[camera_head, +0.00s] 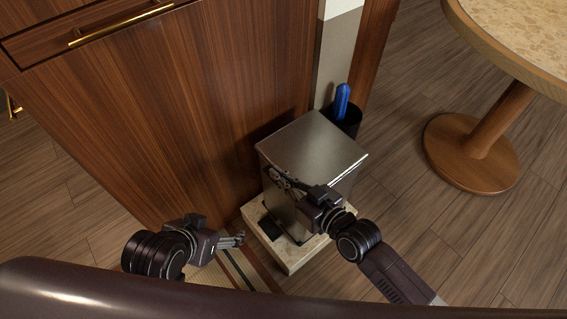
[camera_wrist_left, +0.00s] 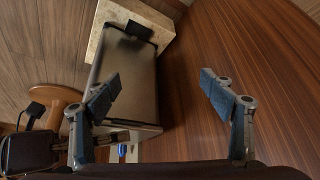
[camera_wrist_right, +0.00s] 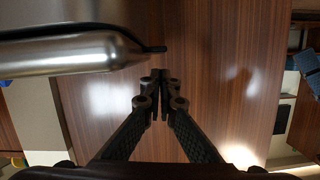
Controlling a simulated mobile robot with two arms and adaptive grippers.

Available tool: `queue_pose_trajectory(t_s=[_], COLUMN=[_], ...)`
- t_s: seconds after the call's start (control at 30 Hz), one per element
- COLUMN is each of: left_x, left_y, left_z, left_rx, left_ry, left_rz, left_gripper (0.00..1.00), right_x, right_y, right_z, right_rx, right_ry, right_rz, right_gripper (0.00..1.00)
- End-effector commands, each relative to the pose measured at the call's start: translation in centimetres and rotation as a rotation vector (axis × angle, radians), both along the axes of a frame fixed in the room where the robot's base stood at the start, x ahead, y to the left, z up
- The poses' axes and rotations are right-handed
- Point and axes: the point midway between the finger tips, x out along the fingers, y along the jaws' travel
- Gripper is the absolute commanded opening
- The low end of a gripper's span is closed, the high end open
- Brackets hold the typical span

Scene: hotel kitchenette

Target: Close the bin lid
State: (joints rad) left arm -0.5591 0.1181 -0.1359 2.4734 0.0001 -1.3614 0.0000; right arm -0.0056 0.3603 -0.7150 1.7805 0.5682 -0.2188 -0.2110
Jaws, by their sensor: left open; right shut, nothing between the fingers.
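The metal bin (camera_head: 325,190) stands on a pale stone slab beside the wooden cabinet. Its flat lid (camera_head: 312,145) lies over the top and looks down; I cannot tell whether a small gap is left. A black pedal (camera_head: 263,229) is at its foot. My right gripper (camera_head: 272,173) is shut and empty at the bin's upper left edge; contact is unclear. In the right wrist view the fingertips (camera_wrist_right: 160,76) are beside the bin's metal edge (camera_wrist_right: 70,52). My left gripper (camera_head: 240,239) is open and empty, low to the left of the slab. The left wrist view shows the bin body (camera_wrist_left: 130,75).
The cabinet front (camera_head: 150,110) rises close at the left of the bin. A dark holder (camera_head: 350,119) with a blue item (camera_head: 342,98) stands behind the bin. A round table (camera_head: 480,145) is at the right. The floor between is clear. The slab (camera_head: 298,257) sticks out in front.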

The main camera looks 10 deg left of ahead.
Motion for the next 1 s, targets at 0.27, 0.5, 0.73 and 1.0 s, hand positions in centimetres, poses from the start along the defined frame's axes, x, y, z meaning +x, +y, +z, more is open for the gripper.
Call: queue_pose_trajectory(t_s=[0.27,0.5,0.73,1.0], left_x=[3.6,4.4,4.4,4.0], left_y=[-1.2,-1.4,-1.4,-1.3], left_z=[1.7,2.3,2.3,2.1], left_rx=[-0.035,-0.042,-0.042,-0.038], left_ry=[-0.161,-0.197,-0.197,-0.177], left_rz=[-0.012,-0.015,-0.015,-0.014], left_gripper=[0.75,0.75,0.75,0.75], right_x=[-0.1,-0.2,-0.3,-0.3], right_y=[0.1,0.1,0.1,0.1], right_z=[-2.1,-2.7,-2.9,-2.9], right_rx=[0.001,0.000,-0.004,-0.007], right_ry=[0.001,0.006,0.011,0.014], right_rz=[0.000,-0.001,0.000,0.000], right_gripper=[0.00,0.00,0.00,0.00])
